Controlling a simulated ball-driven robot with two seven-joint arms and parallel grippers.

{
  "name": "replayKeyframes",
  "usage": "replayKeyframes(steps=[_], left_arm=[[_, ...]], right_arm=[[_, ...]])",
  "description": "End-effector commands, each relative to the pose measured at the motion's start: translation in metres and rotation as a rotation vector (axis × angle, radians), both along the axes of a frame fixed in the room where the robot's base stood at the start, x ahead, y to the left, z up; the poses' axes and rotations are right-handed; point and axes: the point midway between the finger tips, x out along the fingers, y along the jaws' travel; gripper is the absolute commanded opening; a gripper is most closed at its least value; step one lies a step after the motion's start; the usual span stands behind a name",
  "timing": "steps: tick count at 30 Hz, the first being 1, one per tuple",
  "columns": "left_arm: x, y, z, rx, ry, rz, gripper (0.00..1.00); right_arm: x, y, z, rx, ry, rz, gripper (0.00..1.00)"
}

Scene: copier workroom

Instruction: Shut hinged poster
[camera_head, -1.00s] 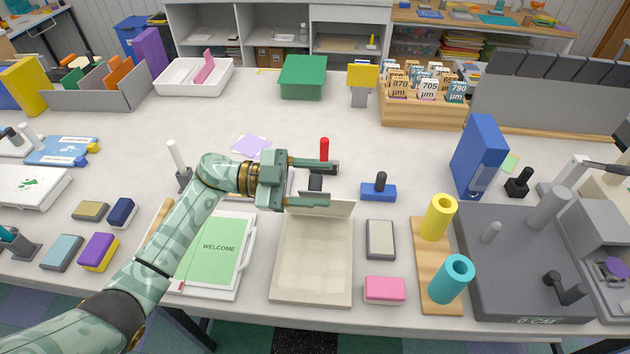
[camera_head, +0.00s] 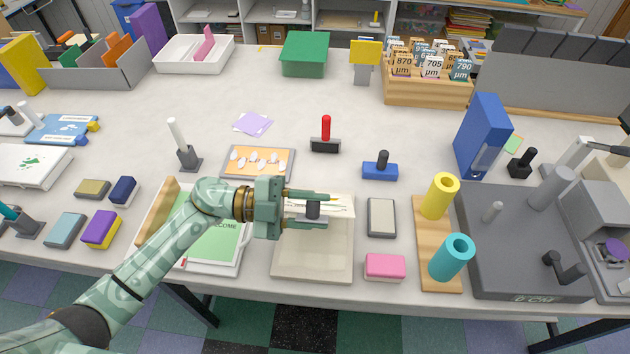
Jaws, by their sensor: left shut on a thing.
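The hinged poster is a cream, shallow, flat frame (camera_head: 313,260) at the front middle of the table. Its hinged leaf (camera_head: 342,207), pale with some reddish print, shows along the frame's far part, partly hidden by my left gripper. My left gripper (camera_head: 318,209) comes in from the left over the far half of the frame. Its fingers are shut on a small dark knob (camera_head: 313,210) at the leaf. The exact angle of the leaf is hard to tell. My right gripper is not in view.
Left of the frame lies a green welcome board (camera_head: 222,243), partly under my arm. At right are a grey block (camera_head: 381,218), a pink block (camera_head: 385,266) and a wooden stand (camera_head: 433,270) with yellow and teal rolls. Behind are a picture board (camera_head: 258,161) and a red-handled tool (camera_head: 326,130).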

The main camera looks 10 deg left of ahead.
Motion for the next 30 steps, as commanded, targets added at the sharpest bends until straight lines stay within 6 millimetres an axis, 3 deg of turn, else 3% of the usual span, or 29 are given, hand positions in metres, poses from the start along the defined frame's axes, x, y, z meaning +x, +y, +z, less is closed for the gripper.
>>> replayKeyframes(steps=[6, 12, 29, 30], left_arm=[[-0.024, 0.000, -0.028, 0.001, 0.000, -0.001, 0.00], [-0.035, 0.000, -0.044, 0.002, 0.004, -0.002, 0.00], [-0.039, 0.001, -0.052, 0.004, 0.004, 0.002, 0.00], [-0.039, 0.001, -0.052, 0.004, 0.004, 0.002, 0.46]], right_arm=[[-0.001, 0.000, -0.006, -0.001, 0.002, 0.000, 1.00], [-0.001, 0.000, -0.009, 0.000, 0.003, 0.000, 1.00], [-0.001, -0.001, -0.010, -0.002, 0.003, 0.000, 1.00], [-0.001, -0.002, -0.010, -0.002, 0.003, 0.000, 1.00]])
